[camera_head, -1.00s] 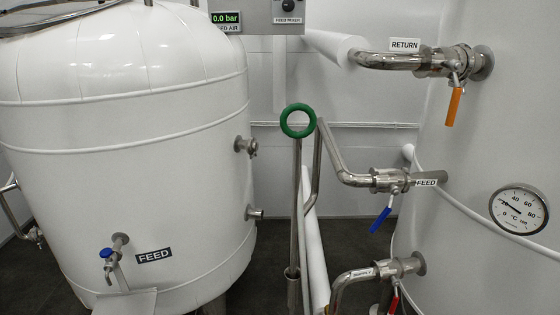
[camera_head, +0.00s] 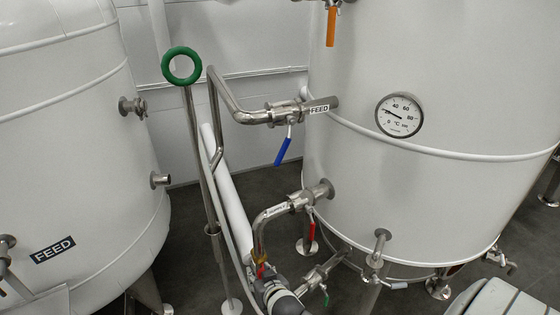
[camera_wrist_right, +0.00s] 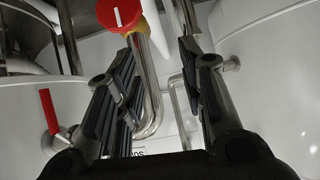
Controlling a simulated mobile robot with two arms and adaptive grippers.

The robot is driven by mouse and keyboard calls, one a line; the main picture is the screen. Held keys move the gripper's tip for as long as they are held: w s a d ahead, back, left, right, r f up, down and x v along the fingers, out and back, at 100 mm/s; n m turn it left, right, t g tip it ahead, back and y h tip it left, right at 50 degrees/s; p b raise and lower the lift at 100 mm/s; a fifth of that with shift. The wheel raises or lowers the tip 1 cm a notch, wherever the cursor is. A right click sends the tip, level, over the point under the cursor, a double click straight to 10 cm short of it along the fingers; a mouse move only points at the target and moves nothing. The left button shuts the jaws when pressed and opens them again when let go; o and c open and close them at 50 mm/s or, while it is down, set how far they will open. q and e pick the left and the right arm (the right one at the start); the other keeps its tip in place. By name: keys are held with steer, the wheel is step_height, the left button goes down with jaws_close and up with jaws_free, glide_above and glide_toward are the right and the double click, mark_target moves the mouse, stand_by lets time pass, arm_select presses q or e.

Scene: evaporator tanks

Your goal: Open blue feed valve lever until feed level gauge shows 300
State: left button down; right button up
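The blue feed valve lever (camera_head: 283,151) hangs down, tilted to the lower left, from the steel valve (camera_head: 286,113) beside a FEED label (camera_head: 319,109). No gripper touches it. I see no gauge marked as feed level; the round dial (camera_head: 399,115) on the right tank reads °C. In the right wrist view my right gripper (camera_wrist_right: 160,65) is open, its two dark fingers apart with nothing held between them. I cannot make out either gripper clearly in the head view. My left gripper is not in view.
An orange lever (camera_head: 331,27) hangs above, and a red lever (camera_head: 312,232) hangs lower down. A green ring handle (camera_head: 181,65) tops a rod between the white tanks. The right wrist view shows a red knob (camera_wrist_right: 119,14), a red lever (camera_wrist_right: 48,110) and bent steel pipe.

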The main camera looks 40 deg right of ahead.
steer(key=w+d+r+m+t+h+b, duration=0.1)
steer(key=d+r+m+t, duration=0.1)
steer(key=r, duration=0.7)
steer(key=w+d+r+m+t+h, duration=0.1)
steer(key=w+d+r, duration=0.1)
steer(key=r, duration=0.7)
steer(key=m+t+h, duration=0.2)
steer(key=m+h, duration=0.2)
glide_toward(281, 159)
steer(key=w, duration=0.1)
steer(key=p+x, duration=0.1)
steer(key=x, duration=0.9)
steer(key=shift+d+r, duration=0.1)
steer(key=shift+d, duration=0.1)
jaws_close()
